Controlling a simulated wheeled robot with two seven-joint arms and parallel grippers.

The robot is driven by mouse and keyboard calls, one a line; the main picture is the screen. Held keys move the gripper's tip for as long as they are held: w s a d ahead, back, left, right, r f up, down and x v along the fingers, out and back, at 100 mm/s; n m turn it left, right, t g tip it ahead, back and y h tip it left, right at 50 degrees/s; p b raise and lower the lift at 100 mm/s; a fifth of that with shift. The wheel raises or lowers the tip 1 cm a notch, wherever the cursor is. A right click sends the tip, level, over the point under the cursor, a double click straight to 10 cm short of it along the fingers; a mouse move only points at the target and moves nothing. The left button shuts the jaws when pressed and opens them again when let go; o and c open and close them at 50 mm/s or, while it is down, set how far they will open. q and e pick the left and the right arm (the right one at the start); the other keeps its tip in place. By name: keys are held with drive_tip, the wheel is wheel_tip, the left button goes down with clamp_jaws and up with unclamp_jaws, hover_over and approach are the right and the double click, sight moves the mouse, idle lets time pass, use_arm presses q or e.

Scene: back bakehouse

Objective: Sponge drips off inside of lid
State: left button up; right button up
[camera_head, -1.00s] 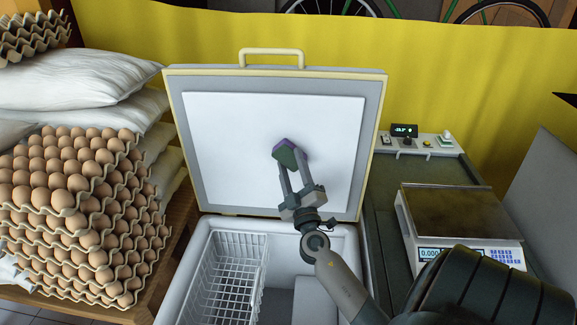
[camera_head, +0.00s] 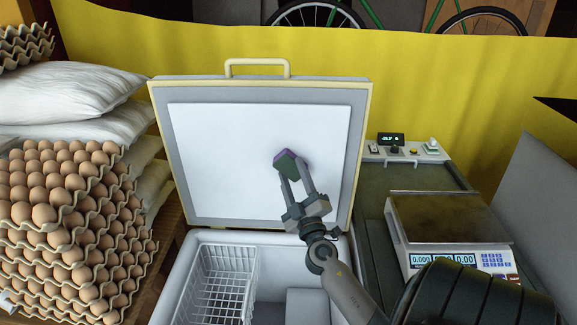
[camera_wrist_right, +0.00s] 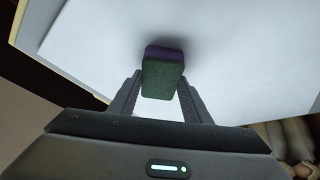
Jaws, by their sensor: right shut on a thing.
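The freezer lid (camera_head: 361,130) stands open and upright, its white inner panel (camera_head: 220,150) facing me. My right gripper (camera_head: 293,177) is shut on a green and purple sponge (camera_head: 288,164), held at the right-hand part of the inner panel. In the right wrist view the sponge (camera_wrist_right: 163,78) sits between the fingertips, purple side toward the panel, with a dark shadow at its far edge. It looks to be at or very near the panel; firm contact cannot be told. No drips can be made out on the panel. My left gripper is not in view.
Below the lid, the open freezer (camera_head: 180,290) holds a white wire basket (camera_head: 222,285). Egg trays (camera_head: 75,230) and white sacks (camera_head: 75,92) are stacked at left. A scale (camera_head: 450,225) stands on the dark surface at right. A yellow curtain (camera_head: 450,85) hangs behind.

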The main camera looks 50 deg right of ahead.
sight(277, 165)
drive_tip(key=shift+s+d+r, duration=0.1)
drive_tip(key=shift+d+r, duration=0.05)
drive_tip(key=shift+s+r+p, duration=0.15)
drive_tip(key=shift+r+p, duration=0.5)
drive_tip(key=shift+r, duration=0.15)
drive_tip(key=shift+f, duration=0.15)
drive_tip(key=shift+w+a, duration=1)
drive_tip(key=shift+w, duration=0.2)
drive_tip(key=shift+w+a, duration=0.35)
drive_tip(key=shift+w, duration=0.15)
drive_tip(key=shift+a, duration=0.1)
drive_tip(key=shift+w+a+b, duration=0.3)
drive_tip(key=shift+w+a, duration=0.3)
drive_tip(key=shift+w, duration=0.2)
drive_tip(key=shift+w+a+b, duration=0.25)
drive_tip(key=shift+w+a, duration=0.3)
drive_tip(key=shift+w, duration=0.2)
